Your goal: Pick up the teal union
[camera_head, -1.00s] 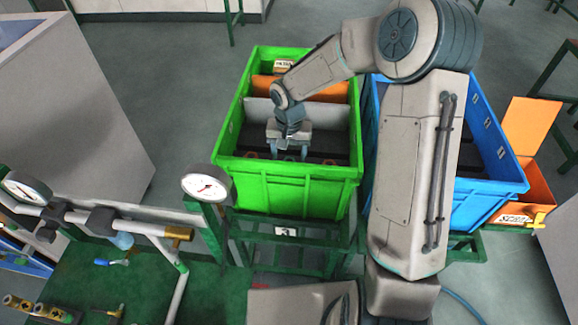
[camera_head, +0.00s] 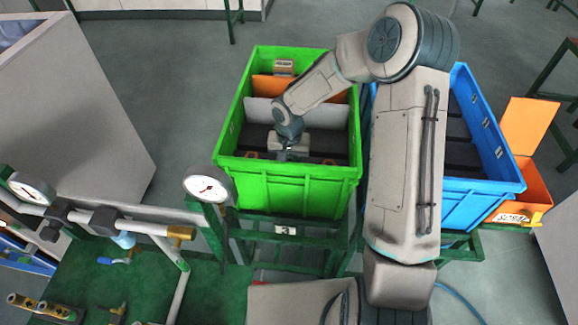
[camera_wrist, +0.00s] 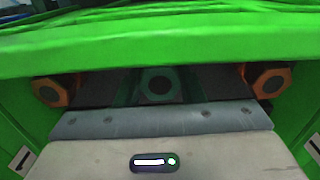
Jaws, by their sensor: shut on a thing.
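My gripper (camera_head: 287,155) reaches down into the front compartment of the green bin (camera_head: 288,187). In the wrist view the teal union (camera_wrist: 160,84), a dark teal piece with a round dark opening, sits at the middle, just beyond my gripper's grey body. My gripper is shut on the teal union. The fingertips are mostly hidden behind the gripper body and the bin's front wall. An orange union (camera_wrist: 50,91) lies to the left of it and another orange union (camera_wrist: 272,80) to the right, both apart from it.
The green bin's front wall rises close to my gripper, and a grey divider (camera_head: 322,115) stands behind it. A blue bin (camera_head: 487,188) is to the right, with an orange box (camera_head: 522,188) beyond. A pressure gauge (camera_head: 208,186) stands at the bin's front left.

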